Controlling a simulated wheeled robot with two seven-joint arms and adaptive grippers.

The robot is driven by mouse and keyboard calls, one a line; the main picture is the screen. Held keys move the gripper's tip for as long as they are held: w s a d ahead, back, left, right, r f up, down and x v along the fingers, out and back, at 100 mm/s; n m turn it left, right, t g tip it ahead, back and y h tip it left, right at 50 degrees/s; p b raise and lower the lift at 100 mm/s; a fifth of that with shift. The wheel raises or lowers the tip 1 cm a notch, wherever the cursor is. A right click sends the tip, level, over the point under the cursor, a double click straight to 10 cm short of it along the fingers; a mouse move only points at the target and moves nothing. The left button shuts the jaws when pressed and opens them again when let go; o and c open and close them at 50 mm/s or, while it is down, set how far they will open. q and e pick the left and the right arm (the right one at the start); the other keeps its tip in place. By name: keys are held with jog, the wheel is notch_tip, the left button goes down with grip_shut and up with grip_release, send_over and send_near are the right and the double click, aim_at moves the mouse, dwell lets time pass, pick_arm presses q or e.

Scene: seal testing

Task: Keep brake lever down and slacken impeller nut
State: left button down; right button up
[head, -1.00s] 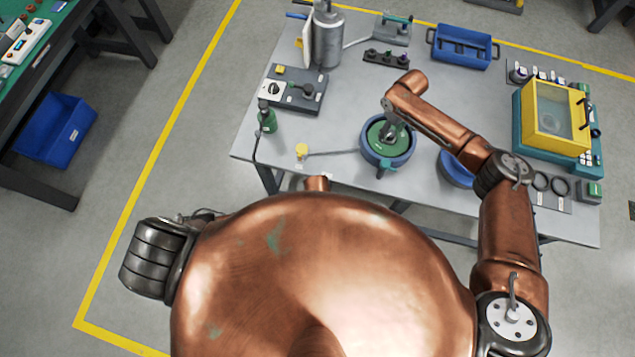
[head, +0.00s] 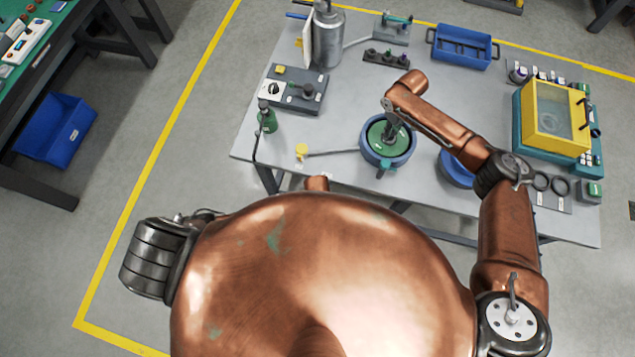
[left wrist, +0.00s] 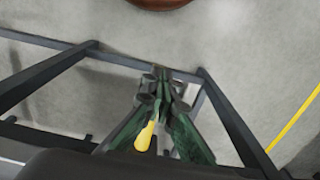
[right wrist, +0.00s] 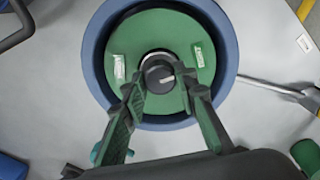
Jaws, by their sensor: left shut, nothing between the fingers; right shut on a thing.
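The impeller is a green disc (head: 378,131) inside a round blue housing (head: 367,154) on the grey bench. My right gripper (right wrist: 163,78) is shut on the nut (right wrist: 157,72) at the disc's centre, its fingers on either side of it. The brake lever is a thin rod with a yellow knob (head: 301,150), left of the housing near the bench's front edge. My left gripper (left wrist: 165,78) is shut and empty over floor and bench frame. A yellow knob (left wrist: 146,136) shows beside its fingers; I cannot tell whether they touch. My body hides this gripper in the head view.
A green bottle (head: 267,118) and a switch panel (head: 300,88) stand left of the housing. A blue bowl (head: 452,168) sits close on its right. A yellow-lidded chamber (head: 553,112) and a blue tray (head: 462,47) stand farther off.

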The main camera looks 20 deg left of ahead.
jog(key=n, duration=1.5)
jog(key=shift+n, duration=0.3)
jog(key=o, duration=1.3)
jog(key=shift+o, duration=0.2)
